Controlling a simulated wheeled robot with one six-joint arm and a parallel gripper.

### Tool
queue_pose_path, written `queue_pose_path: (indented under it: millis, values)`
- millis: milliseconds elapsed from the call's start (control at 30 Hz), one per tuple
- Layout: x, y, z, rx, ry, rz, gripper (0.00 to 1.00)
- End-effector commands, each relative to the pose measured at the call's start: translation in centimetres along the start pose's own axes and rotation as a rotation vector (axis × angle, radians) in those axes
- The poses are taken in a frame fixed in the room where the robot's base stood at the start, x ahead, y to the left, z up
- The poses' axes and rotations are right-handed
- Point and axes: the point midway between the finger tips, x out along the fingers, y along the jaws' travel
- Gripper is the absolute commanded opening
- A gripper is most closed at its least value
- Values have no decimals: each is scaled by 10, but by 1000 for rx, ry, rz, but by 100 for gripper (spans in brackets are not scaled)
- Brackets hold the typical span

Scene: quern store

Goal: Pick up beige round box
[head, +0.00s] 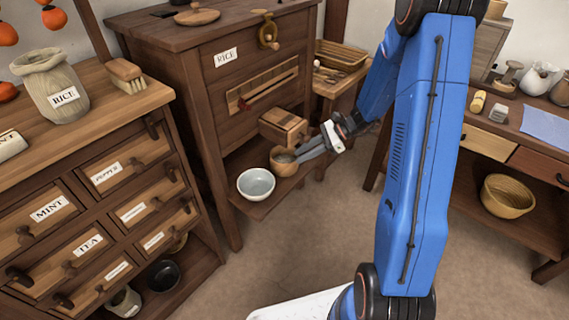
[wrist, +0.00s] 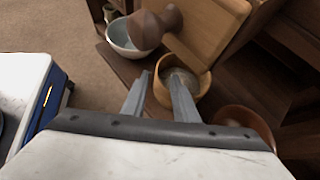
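The beige round box (head: 282,165) is a small, open-topped tan tub on the low shelf of the RICE cabinet, beside a pale bowl. In the wrist view the box (wrist: 204,92) stands just beyond my fingers, its inside greyish. My gripper (head: 300,154) reaches in from the right at the box's edge. In the wrist view my gripper (wrist: 156,75) is open with a gap between its fingers. The right finger overlaps the box's near left rim, the left finger is outside it. I cannot tell whether the right finger is inside or above the box.
A pale bowl (head: 256,184) stands left of the box on the shelf (head: 262,208). A wooden block-like box (head: 283,127) with a knob (wrist: 160,25) is close behind. A reddish-brown bowl (wrist: 245,120) sits near my right finger. Open floor (head: 300,240) lies in front.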

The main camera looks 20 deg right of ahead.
Motion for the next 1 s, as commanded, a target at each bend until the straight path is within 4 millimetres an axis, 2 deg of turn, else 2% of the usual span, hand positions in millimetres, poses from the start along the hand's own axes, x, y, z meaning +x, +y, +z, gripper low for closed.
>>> queue_pose_path:
  millis: [167,400,667,800,1000]
  values:
    - [15,3,-1,0,-1,3,27]
    - [46,5,-2,1,0,3,27]
    - [51,5,-2,0,0,1,27]
    - [51,5,-2,0,0,1,0]
    - [51,5,-2,0,0,1,0]
